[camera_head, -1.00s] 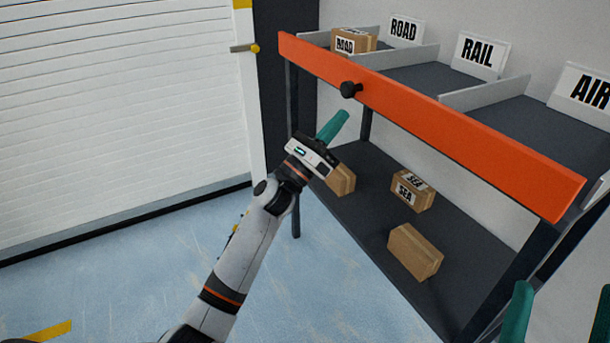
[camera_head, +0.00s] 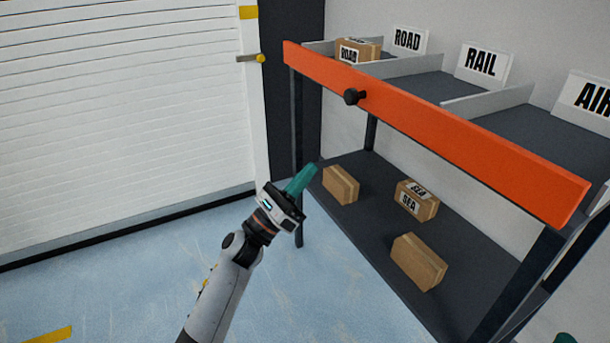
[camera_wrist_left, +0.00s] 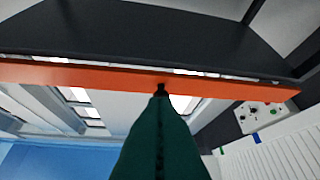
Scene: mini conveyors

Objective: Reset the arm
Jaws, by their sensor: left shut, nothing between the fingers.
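My left gripper (camera_head: 302,180) has teal fingers and is shut and empty. In the head view it hangs in the air in front of the shelf unit, left of the lower shelf and below the orange bar. In the left wrist view its shut fingers (camera_wrist_left: 160,140) point toward the orange bar (camera_wrist_left: 110,77). A small teal piece (camera_head: 566,338) at the bottom right edge of the head view is probably part of my right gripper; too little of it shows to tell its state.
The shelf unit's orange front bar (camera_head: 440,136) carries a black knob (camera_head: 354,97). A ROAD box (camera_head: 358,52) stands on top. The lower shelf (camera_head: 375,245) holds a plain box (camera_head: 341,185), a SEA box (camera_head: 416,200) and another box (camera_head: 418,262). Open floor lies left, before a white shutter.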

